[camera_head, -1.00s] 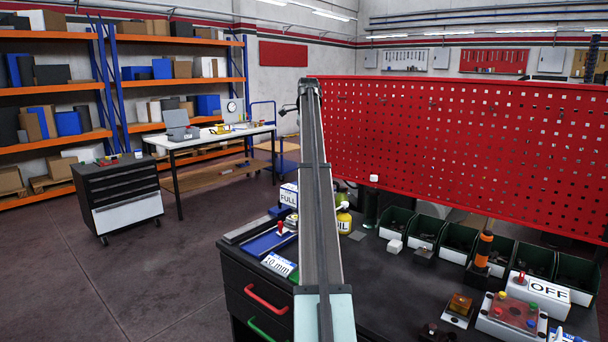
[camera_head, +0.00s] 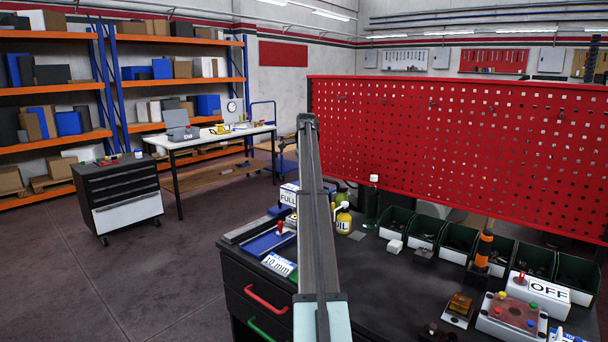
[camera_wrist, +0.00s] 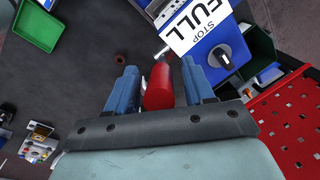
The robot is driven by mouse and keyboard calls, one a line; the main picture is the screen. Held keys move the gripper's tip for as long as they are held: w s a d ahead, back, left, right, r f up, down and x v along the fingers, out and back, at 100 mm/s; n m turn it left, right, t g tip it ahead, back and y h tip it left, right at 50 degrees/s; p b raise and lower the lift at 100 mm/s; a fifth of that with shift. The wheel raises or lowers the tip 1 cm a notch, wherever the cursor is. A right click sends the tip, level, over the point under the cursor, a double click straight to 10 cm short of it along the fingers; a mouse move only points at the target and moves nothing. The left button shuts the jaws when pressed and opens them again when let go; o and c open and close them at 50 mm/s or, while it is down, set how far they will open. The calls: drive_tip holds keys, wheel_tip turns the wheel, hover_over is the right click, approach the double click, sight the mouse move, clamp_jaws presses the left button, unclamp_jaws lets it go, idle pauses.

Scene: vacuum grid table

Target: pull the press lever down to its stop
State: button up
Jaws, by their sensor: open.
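In the wrist view, my gripper (camera_wrist: 159,70) is open, with one blue finger on each side of the lever's red grip (camera_wrist: 159,88). The grip lies between the fingers, close to the right one; whether they touch I cannot tell. A thin metal rod (camera_wrist: 162,52) shows beyond the grip, towards the press. The blue press body (camera_wrist: 216,48) has a black knob and a white sign (camera_wrist: 196,22) reading FULL STOP. In the head view, the sign (camera_head: 289,195) shows left of my arm. My gripper and the lever are hidden there behind my arm.
Several dark bins (camera_head: 425,230) line the red perforated panel (camera_head: 450,150). A blue tray (camera_head: 262,243) lies at left. The dark bench top (camera_head: 390,285) is partly clear.

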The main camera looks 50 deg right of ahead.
drive_tip(key=shift+c, duration=0.4)
clamp_jaws()
